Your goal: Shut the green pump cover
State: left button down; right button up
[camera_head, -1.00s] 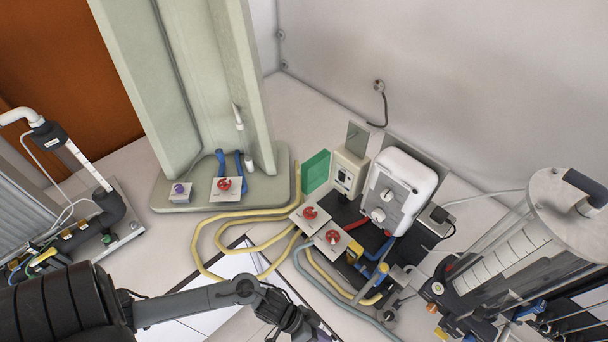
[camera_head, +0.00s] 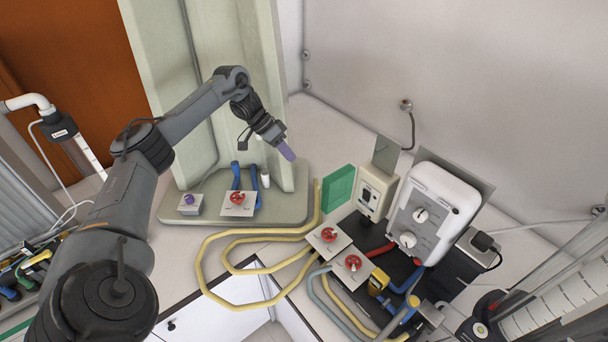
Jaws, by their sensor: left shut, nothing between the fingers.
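The green pump cover (camera_head: 338,188) is a flat green panel. It stands open, swung out to the left of the beige switch box (camera_head: 376,190), whose front with its switches is uncovered. My left gripper (camera_head: 287,153), with purple fingertips, is shut and empty. In the picture it is above and left of the cover, apart from it, in front of the pale green column. My right gripper is not in view.
A white pump unit (camera_head: 432,213) with two knobs stands right of the switch box. Red valves (camera_head: 327,234) on small plates and yellow hoses (camera_head: 237,239) lie in front. A tall pale green column (camera_head: 165,80) rises behind my left arm.

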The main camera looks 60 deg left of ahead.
aim_at(319, 188)
pick_arm(q)
jog(key=x, duration=0.3)
jog(key=d+p+x, duration=0.1)
jog(key=x, duration=0.3)
jog(key=d+r+x, duration=0.1)
jog(key=x, duration=0.2)
jog(key=shift+w+d+f, duration=0.15)
jog(key=shift+w+f, duration=0.05)
jog(key=shift+f, duration=0.05)
jog(key=shift+w+d+f+p, duration=0.15)
jog(key=shift+d+p, duration=0.3)
jog(key=shift+d, duration=0.35)
